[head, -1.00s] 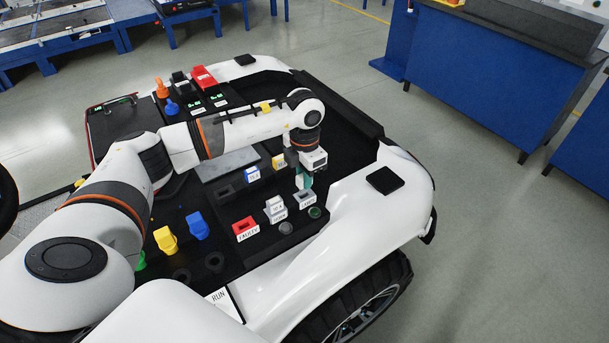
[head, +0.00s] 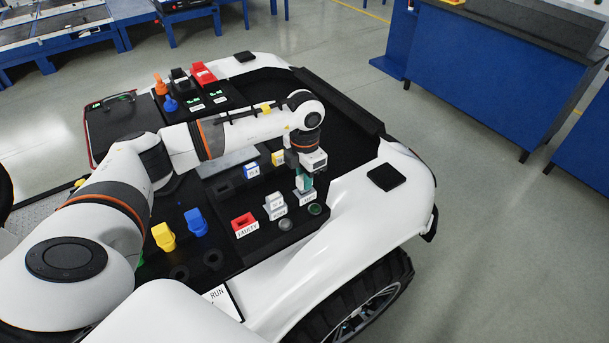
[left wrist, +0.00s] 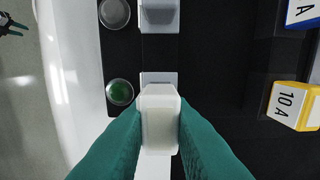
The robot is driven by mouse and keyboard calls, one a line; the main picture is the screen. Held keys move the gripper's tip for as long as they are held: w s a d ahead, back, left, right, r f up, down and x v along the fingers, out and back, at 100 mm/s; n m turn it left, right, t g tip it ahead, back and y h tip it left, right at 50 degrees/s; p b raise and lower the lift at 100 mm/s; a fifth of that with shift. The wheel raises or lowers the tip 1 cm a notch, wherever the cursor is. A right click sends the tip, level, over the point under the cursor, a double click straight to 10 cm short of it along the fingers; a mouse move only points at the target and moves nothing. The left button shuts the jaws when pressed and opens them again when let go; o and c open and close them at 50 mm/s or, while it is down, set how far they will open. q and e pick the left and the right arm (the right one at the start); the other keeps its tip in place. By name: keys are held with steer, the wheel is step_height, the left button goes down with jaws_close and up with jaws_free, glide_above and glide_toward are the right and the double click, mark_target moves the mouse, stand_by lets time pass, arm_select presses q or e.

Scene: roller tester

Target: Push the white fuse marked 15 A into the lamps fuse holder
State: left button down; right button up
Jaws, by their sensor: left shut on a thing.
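A white fuse (left wrist: 158,118) is held between the green fingertips of my left gripper (head: 304,184). Its rating marking does not show. In the head view, the gripper is directly over a grey fuse holder (head: 306,199), the right one of two, whose label is too small to read surely. In the left wrist view, part of that holder (left wrist: 158,78) shows just beyond the fuse. The fuse hides the slot, so I cannot tell how far in it sits.
The other grey holder (head: 275,207) carries a light-coloured fuse. A green lamp (left wrist: 119,92) and a grey lamp (left wrist: 115,13) sit beside the holders. Blue (head: 251,171) and yellow 10 A (left wrist: 293,105) fuses stand behind.

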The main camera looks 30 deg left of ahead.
arm_select(q)
steer(key=shift+f+b, duration=0.65)
steer(key=shift+f, duration=0.35)
steer(key=c, duration=1.2)
jaws_free()
steer(key=shift+r, duration=0.1)
steer(key=shift+c, duration=0.2)
step_height(320, 180, up, 12)
steer(key=b, duration=0.1)
